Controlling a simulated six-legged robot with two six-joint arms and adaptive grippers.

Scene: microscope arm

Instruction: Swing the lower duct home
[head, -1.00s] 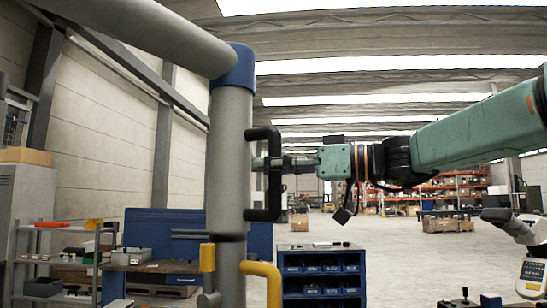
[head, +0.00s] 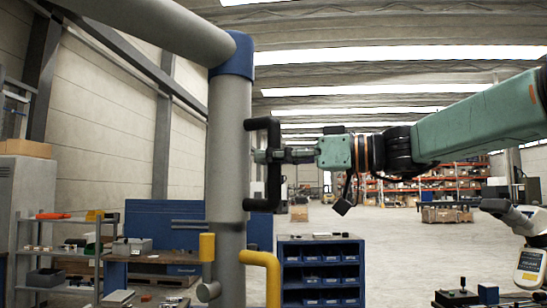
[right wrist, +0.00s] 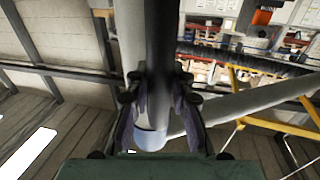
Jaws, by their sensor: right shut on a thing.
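The lower duct (head: 227,160) is a thick grey tube that hangs upright in the head view, with a blue collar (head: 234,56) at its top. A black bracket handle (head: 273,192) stands out from its right side. My right gripper (head: 268,156) reaches in from the right and is shut on the handle's upright bar. The right wrist view shows its two fingers (right wrist: 160,108) on either side of the dark bar, with the blue collar (right wrist: 150,139) beyond. My left gripper is not in view.
A thick grey upper tube (head: 160,27) runs from the collar to the upper left. A yellow bent handle (head: 265,262) and a yellow block (head: 207,246) sit low by the duct. A blue bin cabinet (head: 320,270) and a shelf (head: 60,250) stand behind.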

